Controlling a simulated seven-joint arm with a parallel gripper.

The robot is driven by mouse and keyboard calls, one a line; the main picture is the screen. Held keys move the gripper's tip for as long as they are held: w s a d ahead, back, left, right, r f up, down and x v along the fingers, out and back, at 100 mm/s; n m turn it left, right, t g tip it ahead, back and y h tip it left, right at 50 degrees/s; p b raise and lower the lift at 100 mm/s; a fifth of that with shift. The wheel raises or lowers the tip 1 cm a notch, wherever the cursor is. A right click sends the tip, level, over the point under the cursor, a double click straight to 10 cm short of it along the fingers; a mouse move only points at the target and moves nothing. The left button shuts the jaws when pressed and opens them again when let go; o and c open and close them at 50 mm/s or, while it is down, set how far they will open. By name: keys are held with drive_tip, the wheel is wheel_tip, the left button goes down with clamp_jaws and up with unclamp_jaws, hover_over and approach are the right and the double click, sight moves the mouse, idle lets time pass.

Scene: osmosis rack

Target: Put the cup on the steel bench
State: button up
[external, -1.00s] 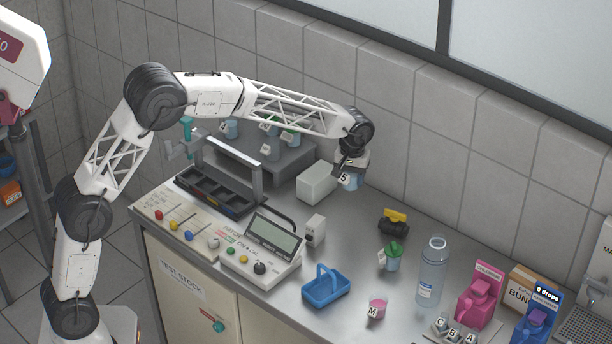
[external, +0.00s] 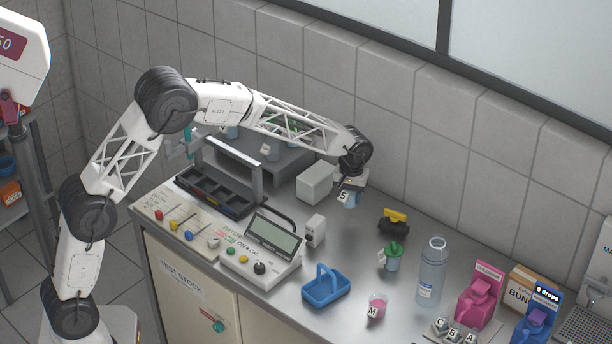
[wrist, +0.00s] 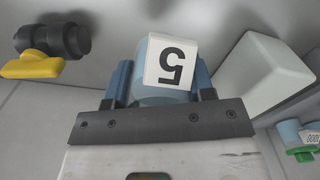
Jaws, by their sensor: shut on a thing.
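The cup (external: 350,200) is light blue with a white label marked 5. My gripper (external: 352,186) is shut on it at the back of the steel bench (external: 350,250). In the wrist view the cup (wrist: 155,95) sits between the two blue fingers of my gripper (wrist: 160,90), with the label facing the camera. I cannot tell whether the cup's base touches the bench or is a little above it.
A pale box (external: 316,183) stands close to the left of the cup. A black valve with a yellow handle (external: 394,222) lies to its right. A green-topped cup (external: 391,257), a blue basket (external: 326,286) and a pink cup (external: 377,305) stand nearer the front. Bare bench lies between them.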

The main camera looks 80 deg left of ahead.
sight(349, 220)
drive_tip(key=shift+f, duration=1.25)
drive_tip(key=shift+f, duration=1.9)
drive_tip(key=shift+f, duration=0.15)
drive_tip(key=o, duration=0.9)
wheel_tip(349, 220, up, 12)
drive_tip(key=shift+r, duration=0.2)
